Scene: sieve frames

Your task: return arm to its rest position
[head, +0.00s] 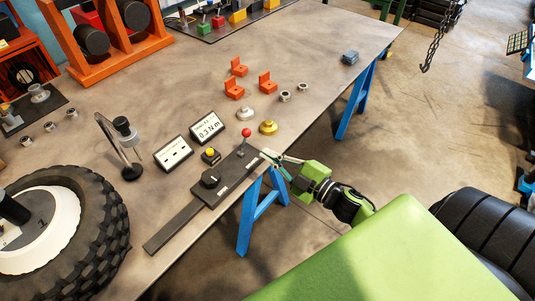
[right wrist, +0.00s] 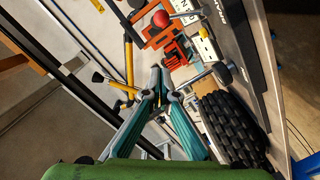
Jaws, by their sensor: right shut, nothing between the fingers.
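My right gripper (head: 266,156) is at the near edge of the grey workbench (head: 330,40), its fingertips close to the black bar with the red-knobbed lever (head: 246,133). Whether the tips touch the bar cannot be told. In the right wrist view the two teal-sided fingers (right wrist: 160,75) meet at their tips, shut and empty. The red knob (right wrist: 160,18) shows above the tips there. My right forearm runs from the gripper down to the right, off the bench. My left gripper is not in view.
Two white display cards (head: 207,126), a yellow button box (head: 211,155) and a lamp (head: 124,130) stand near the bar. A large tyre (head: 105,220) lies at lower left. Orange brackets (head: 236,88) and metal rings (head: 286,96) lie farther back.

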